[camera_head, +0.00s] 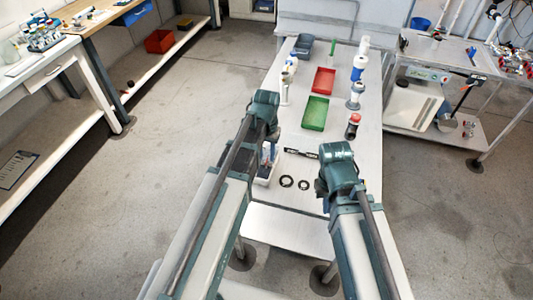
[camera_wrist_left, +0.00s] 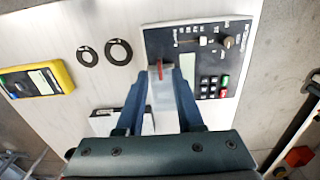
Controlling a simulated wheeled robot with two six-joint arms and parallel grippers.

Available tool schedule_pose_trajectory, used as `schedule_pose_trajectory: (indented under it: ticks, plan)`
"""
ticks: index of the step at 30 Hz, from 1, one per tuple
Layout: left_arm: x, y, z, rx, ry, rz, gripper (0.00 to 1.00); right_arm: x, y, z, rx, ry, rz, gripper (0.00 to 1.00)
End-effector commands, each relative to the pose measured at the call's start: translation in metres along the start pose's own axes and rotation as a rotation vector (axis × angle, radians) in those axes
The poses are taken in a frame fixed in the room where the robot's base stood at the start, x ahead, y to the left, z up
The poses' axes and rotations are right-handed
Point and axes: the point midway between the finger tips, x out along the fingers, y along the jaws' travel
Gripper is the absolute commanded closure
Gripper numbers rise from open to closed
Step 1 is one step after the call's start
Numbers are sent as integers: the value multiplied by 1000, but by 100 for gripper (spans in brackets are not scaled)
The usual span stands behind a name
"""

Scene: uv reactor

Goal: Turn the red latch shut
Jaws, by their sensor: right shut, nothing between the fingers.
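The red latch (camera_wrist_left: 159,69) shows in the left wrist view as a small upright red bar at the lower left edge of the black control panel (camera_wrist_left: 190,67). My left gripper (camera_wrist_left: 164,72) is open, its two blue fingers apart, with the latch between or just beyond the tips. I cannot tell whether either finger touches it. In the head view my left gripper (camera_head: 268,142) is over the reactor (camera_head: 264,172), which my arm partly hides, and the latch cannot be made out. My right gripper (camera_head: 321,190) is shut and empty over the table's right side.
Two black rings (camera_head: 287,181) lie on the white table (camera_head: 270,214) between the grippers. A yellow-framed device (camera_wrist_left: 36,80) is in the left wrist view. Green (camera_head: 315,113) and red (camera_head: 323,80) trays and several bottles stand farther back.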

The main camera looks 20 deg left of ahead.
Motion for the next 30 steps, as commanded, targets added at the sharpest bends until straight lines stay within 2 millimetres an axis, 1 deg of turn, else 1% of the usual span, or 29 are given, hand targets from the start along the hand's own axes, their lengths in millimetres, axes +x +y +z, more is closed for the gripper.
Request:
schedule_pose_trajectory:
  ticks: [1,19,24,30]
  plan:
    - [-13,0,0,0,0,0,64,-13,1,1,0,0,0,100]
    - [-104,0,0,1,0,0,64,-103,10,6,2,0,-1,100]
    - [-118,0,0,1,0,0,64,-118,11,7,7,0,-2,100]
    - [-120,0,0,1,0,0,64,-119,11,7,8,0,-2,100]
